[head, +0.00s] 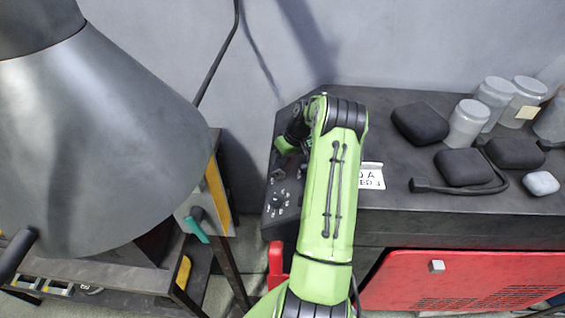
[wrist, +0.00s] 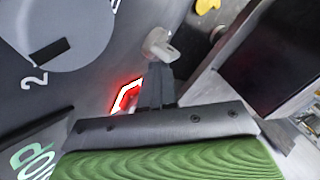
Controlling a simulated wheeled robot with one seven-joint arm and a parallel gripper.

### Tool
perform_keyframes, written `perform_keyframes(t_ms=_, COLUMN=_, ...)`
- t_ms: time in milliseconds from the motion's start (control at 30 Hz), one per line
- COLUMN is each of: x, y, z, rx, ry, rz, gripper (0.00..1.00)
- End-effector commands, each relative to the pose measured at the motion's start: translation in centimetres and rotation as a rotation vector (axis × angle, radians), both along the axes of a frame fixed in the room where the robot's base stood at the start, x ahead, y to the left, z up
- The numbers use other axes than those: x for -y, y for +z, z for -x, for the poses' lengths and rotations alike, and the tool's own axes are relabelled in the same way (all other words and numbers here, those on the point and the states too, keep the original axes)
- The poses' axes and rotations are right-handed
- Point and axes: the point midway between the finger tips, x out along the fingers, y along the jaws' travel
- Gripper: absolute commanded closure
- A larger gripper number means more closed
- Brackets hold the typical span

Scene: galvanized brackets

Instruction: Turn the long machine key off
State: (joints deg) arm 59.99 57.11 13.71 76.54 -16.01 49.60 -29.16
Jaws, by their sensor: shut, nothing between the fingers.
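The machine key (wrist: 160,45) is a small pale grey piece standing out from the dark panel (wrist: 95,90), at the upper middle of the wrist view. My gripper (wrist: 157,68) is shut and empty, with its dark fingertips right at the key's lower end. I cannot tell whether they touch it. Beside the fingers is a red-lit white outline (wrist: 126,96). In the head view my green arm reaches over the dark control panel (head: 283,205) at the left end of the bench. It hides my fingertips, and I cannot make out the key there.
A round grey dial (wrist: 65,35) with a "2" mark is left of the key. The bench (head: 400,195) holds black pouches (head: 465,167) and jars (head: 467,123) at right. A large grey cone (head: 95,140) stands left. A red cabinet (head: 460,280) is below.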

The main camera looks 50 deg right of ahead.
Motion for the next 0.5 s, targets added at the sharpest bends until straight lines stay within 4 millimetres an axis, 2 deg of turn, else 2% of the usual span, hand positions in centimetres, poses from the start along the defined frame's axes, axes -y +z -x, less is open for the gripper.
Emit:
perform_keyframes(t_ms=33, x=-0.1, y=-0.5, z=-0.1, rx=-0.003, ry=0.002, rz=-0.004, gripper=1.0)
perform_keyframes(t_ms=500, x=-0.1, y=-1.0, z=-1.1, rx=-0.001, ry=0.001, rz=-0.002, gripper=1.0)
